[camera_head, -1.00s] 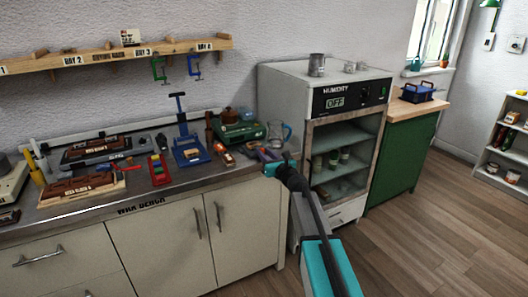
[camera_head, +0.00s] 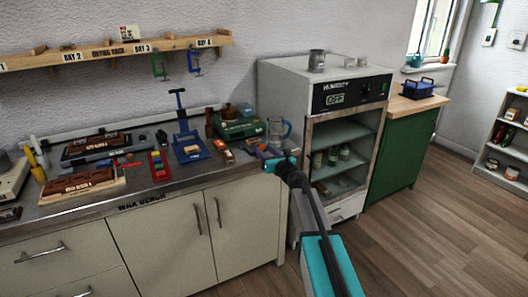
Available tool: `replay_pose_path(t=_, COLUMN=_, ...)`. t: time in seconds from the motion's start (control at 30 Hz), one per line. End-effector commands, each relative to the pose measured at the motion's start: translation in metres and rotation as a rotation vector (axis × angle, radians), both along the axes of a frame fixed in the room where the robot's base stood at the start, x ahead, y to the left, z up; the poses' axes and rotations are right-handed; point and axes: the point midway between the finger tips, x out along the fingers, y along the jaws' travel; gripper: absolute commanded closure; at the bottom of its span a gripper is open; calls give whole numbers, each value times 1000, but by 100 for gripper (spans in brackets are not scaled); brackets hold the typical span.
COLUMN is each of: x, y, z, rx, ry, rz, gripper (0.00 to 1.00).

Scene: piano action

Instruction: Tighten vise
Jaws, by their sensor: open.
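A blue press-like device (camera_head: 187,146) with an upright screw and a T-shaped bar on top stands on the bench; it is the thing that looks most like a vise. Whether its jaws hold anything is too small to tell. My gripper (camera_head: 266,157) is over the bench's right end, right of the blue device and apart from it. The fingers are small and dark here, but the gripper is open and I see nothing held. My arm reaches up to it from the lower right.
A clear blue-handled jug (camera_head: 277,132) stands just behind my gripper, with a green box (camera_head: 240,128) to its left. Wax blocks and tools crowd the bench (camera_head: 150,198). The humidity cabinet (camera_head: 340,110) stands close on the right, open-fronted. Clamps hang from the wall rack (camera_head: 100,55).

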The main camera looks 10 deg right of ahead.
Motion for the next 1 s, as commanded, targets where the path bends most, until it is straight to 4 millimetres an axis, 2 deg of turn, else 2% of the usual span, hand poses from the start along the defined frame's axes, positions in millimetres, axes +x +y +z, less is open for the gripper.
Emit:
replay_pose_path(t=0.37, x=-14, y=-5, z=0, rx=0, ry=-1, rz=-1, gripper=57)
replay_pose_path(t=1.0, x=-74, y=-24, z=0, rx=1, ry=0, rz=-1, gripper=57)
